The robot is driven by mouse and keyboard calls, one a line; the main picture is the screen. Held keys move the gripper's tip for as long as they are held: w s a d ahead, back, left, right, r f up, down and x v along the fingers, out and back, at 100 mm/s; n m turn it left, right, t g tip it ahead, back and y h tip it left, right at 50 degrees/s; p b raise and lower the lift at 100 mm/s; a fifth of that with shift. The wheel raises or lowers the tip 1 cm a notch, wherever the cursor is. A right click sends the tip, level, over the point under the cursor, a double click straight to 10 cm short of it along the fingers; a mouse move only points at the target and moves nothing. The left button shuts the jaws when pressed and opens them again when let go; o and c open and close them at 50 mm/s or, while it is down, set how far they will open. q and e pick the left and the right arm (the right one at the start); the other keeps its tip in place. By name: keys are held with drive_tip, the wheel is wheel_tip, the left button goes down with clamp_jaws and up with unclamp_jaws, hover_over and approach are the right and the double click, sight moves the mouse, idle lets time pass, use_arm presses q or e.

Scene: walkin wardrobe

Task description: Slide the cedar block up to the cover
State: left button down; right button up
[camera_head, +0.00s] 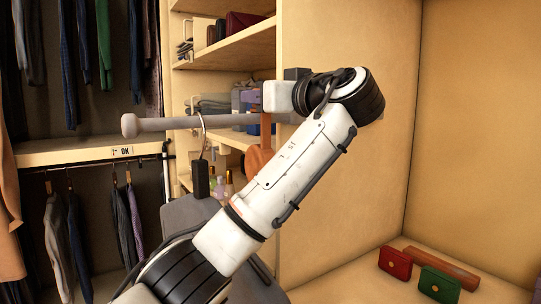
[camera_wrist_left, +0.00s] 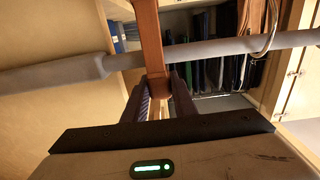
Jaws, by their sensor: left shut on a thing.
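The cedar block (camera_head: 259,160) is an orange-brown wooden piece with a narrow upper part, hanging at the grey rail (camera_head: 160,124). My left gripper (camera_wrist_left: 160,92) is shut on the cedar block, which shows upright between its dark fingers in the left wrist view (camera_wrist_left: 152,40). In the head view the white hand partly hides the grip. The cover (camera_head: 185,230) looks like a grey garment bag, hung by a metal hook over the rail, left of the block. A clear gap of rail lies between block and hook. My right gripper is not in view.
Shelves (camera_head: 225,52) with folded clothes and boxes stand behind the rail. Clothes hang at the far left. A red purse (camera_head: 395,262), a green purse (camera_head: 439,284) and a brown box lie at lower right. The rail's left end has a round knob.

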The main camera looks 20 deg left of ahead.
use_arm(q)
drive_tip(key=shift+s+a+f+b, duration=0.1)
drive_tip(key=shift+s+a+b, duration=1)
drive_tip(key=shift+s+b, duration=0.45)
drive_tip(key=shift+s+a+b, duration=0.4)
drive_tip(key=shift+s+b, duration=0.05)
drive_tip(key=shift+b, duration=0.3)
drive_tip(key=shift+s+a, duration=0.1)
drive_tip(key=shift+a, duration=0.05)
drive_tip(key=c, duration=1.4)
unclamp_jaws()
drive_tip(key=b+v, duration=0.2)
drive_tip(key=v, duration=0.8)
drive_tip(key=shift+s, duration=0.2)
